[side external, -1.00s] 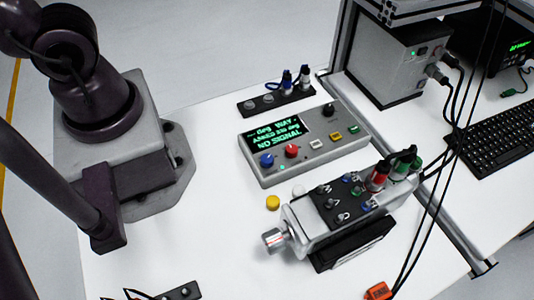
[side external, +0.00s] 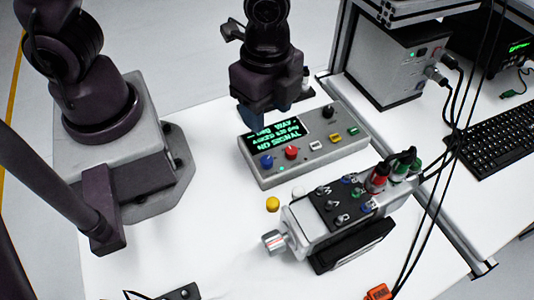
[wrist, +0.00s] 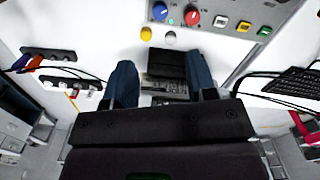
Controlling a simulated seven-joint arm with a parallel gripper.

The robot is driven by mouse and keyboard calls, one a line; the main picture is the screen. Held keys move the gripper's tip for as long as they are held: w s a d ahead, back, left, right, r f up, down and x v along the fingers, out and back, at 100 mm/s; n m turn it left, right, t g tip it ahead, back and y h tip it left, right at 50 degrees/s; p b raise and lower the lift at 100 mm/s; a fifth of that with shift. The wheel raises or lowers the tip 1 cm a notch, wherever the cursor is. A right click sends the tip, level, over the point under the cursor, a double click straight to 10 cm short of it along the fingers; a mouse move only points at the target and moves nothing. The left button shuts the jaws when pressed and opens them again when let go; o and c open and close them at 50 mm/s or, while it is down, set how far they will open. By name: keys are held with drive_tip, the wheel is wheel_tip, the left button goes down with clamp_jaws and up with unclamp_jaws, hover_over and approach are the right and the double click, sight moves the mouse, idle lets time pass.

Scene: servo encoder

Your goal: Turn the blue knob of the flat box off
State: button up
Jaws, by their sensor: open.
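The flat box (side external: 318,157) is a grey case with a lit green-text display, lying in the middle of the white table. Its blue knob (side external: 266,161) is at the near left of its top face, left of a red knob (side external: 291,153). In the wrist view the blue knob (wrist: 160,11) shows at the top edge, beside the red knob (wrist: 192,17). My gripper (side external: 262,116) is above the far left part of the box, apart from the knob. In the wrist view its two dark blue fingers (wrist: 162,80) are spread, with nothing held between them.
A motor unit (side external: 320,222) with cables and lettered terminals sits in front of the box. A yellow cap (side external: 273,204) lies between them. A grey cabinet (side external: 382,65) and keyboard (side external: 495,133) are at the right.

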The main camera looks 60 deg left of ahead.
sight(267, 160)
wheel_tip(267, 160, down, 13)
drive_tip(key=shift+r, duration=0.1)
idle(0.5)
drive_tip(key=c, duration=0.9)
